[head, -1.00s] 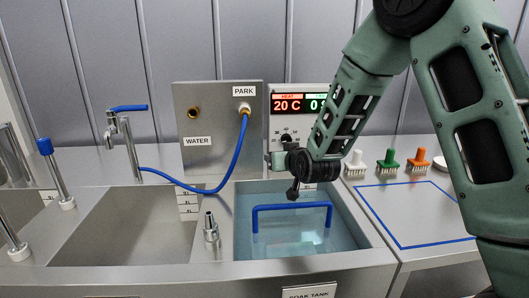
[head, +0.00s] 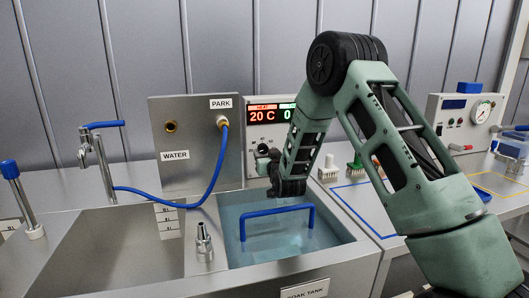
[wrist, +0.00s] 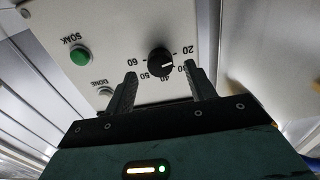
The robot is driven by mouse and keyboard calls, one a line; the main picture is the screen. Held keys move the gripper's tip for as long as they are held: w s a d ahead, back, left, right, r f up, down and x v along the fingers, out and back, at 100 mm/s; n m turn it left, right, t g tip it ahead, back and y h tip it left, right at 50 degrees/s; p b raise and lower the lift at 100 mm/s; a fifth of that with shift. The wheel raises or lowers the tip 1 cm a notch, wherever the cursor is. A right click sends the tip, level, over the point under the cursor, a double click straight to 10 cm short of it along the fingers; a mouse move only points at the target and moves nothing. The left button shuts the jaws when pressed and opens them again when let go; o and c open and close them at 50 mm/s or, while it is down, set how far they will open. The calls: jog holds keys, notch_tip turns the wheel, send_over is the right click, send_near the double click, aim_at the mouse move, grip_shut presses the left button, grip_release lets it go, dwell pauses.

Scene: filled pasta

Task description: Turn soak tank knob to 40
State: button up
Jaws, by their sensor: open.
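The soak tank knob (wrist: 160,63) is a black round dial with a white pointer line on a pale panel. In the wrist view its numbers run from 20 to 60, upside down, and the pointer faces right, near the 20 and 30 marks. My gripper (wrist: 160,74) is open, with one finger on each side of the knob's lower part; contact cannot be told. In the head view the knob (head: 262,149) shows just left of my gripper (head: 272,165). The display (head: 268,115) above it reads 20 C in red.
The water-filled soak tank (head: 335,258) with a blue handle (head: 278,213) lies below. A blue hose (head: 215,175) hangs at the left.

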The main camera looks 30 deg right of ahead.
aim_at(263, 149)
jog(key=shift+x, duration=1.4)
jog(key=c, duration=1)
